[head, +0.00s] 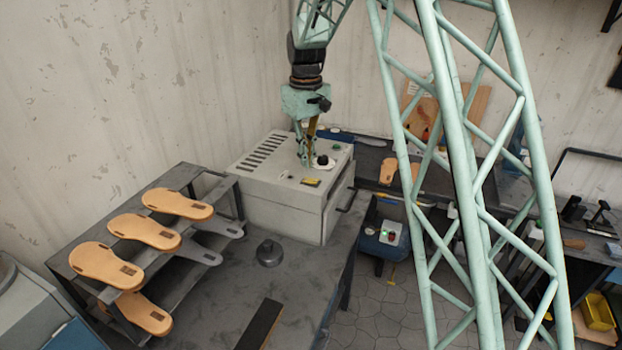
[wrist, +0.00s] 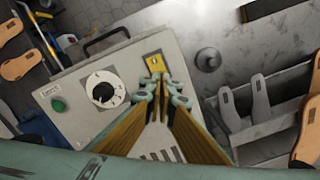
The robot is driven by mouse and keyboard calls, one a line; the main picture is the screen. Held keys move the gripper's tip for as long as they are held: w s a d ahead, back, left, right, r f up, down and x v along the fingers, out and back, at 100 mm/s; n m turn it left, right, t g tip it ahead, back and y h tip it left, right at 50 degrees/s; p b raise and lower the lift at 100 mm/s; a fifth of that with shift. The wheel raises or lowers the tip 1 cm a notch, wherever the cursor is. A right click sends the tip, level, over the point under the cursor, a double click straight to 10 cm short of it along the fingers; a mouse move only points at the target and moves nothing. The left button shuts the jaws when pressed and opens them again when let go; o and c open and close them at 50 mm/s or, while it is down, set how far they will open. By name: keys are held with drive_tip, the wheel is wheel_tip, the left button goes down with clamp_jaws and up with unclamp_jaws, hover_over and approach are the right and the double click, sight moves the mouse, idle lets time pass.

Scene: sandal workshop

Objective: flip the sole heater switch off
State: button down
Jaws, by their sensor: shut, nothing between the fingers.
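The sole heater is a pale grey box (head: 285,208) on the dark bench, with vents, a dial and controls on its top. In the wrist view its top panel (wrist: 85,130) carries a white-and-black dial (wrist: 104,90), a green round button or lamp (wrist: 58,105) and a small yellow plate (wrist: 156,64) with a dark mark. The yellow plate also shows in the head view (head: 311,182). The lever of a switch cannot be made out. My gripper (wrist: 160,88) is shut and empty, pointing down over the panel with its fingertips close beside the yellow plate. It also shows in the head view (head: 304,163); contact cannot be told.
A rack (head: 75,265) with several tan soles stands left of the heater. A dark knobbed weight (head: 269,252) sits on the bench in front. A dark handle (wrist: 105,40) sticks out from the heater's side. A second bench (head: 440,180) with tools is at right.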

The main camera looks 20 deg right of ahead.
drive_tip(key=shift+r+p, duration=0.4)
drive_tip(key=shift+r, duration=0.45)
drive_tip(key=shift+s+r, duration=0.1)
drive_tip(key=s+r+m+t+b, duration=0.15)
drive_tip(key=s+r, duration=0.25)
drive_tip(key=s, duration=0.4)
drive_tip(key=s+r+b, duration=0.3)
drive_tip(key=s+r, duration=0.1)
drive_tip(key=s, duration=0.4)
drive_tip(key=s+r+m+b, duration=0.1)
drive_tip(key=s+r+b, duration=0.1)
drive_tip(key=s+r, duration=0.45)
drive_tip(key=s+f+m+t+b, duration=0.1)
drive_tip(key=s+f+b, duration=0.2)
drive_tip(key=s, duration=1.3)
drive_tip(key=s+f+m+t+b, duration=0.1)
drive_tip(key=s+f+b, duration=0.3)
drive_tip(key=s, duration=1.3)
drive_tip(key=shift+f, duration=0.9)
